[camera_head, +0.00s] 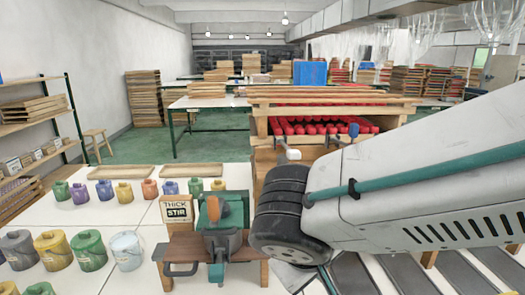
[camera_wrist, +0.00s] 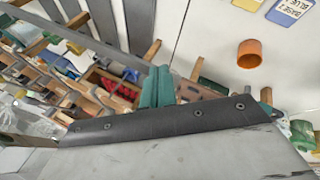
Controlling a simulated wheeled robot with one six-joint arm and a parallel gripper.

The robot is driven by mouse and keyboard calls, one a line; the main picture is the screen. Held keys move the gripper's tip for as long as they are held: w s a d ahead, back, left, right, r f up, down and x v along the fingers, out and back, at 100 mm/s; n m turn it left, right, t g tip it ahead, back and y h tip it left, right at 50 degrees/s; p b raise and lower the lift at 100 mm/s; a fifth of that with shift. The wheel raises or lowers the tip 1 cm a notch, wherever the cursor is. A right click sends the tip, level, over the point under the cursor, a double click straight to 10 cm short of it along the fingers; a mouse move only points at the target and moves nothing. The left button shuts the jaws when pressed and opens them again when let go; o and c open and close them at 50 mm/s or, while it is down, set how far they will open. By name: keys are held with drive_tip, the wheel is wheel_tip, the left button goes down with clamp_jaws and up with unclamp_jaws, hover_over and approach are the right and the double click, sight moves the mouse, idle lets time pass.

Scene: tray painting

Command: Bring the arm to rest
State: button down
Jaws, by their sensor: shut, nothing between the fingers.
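My gripper (camera_wrist: 158,86) shows in the wrist view as two teal fingers standing close together above a dark bolted bar. It is shut and empty. In the head view my white arm comes in from the right and ends in a black ribbed joint; the gripper cannot be made out there. A wooden stand with a "THICK STIR" sign (camera_head: 176,209) and a teal clamp-like device (camera_head: 222,225) is just left of that joint. In the wrist view an orange cup-like thing (camera_wrist: 250,54) is on a pale surface, apart from the gripper.
Several colored paint pots (camera_head: 88,250) stand on the white table at left, with two wooden trays (camera_head: 191,170) behind. A wooden rack with red items (camera_head: 315,126) stands behind my arm. Shelves (camera_head: 30,107) line the left wall. Green floor (camera_head: 215,146) is open farther back.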

drive_tip(key=s+d+r+m+g+y, duration=0.1)
drive_tip(key=s+d+m+g, duration=0.1)
drive_tip(key=d, duration=0.7)
drive_tip(key=s+d+r+m+g+y, duration=0.2)
drive_tip(key=s+d+m, duration=0.2)
drive_tip(key=s+d, duration=0.3)
drive_tip(key=shift+s+d, duration=0.15)
drive_tip(key=shift+d, duration=0.7)
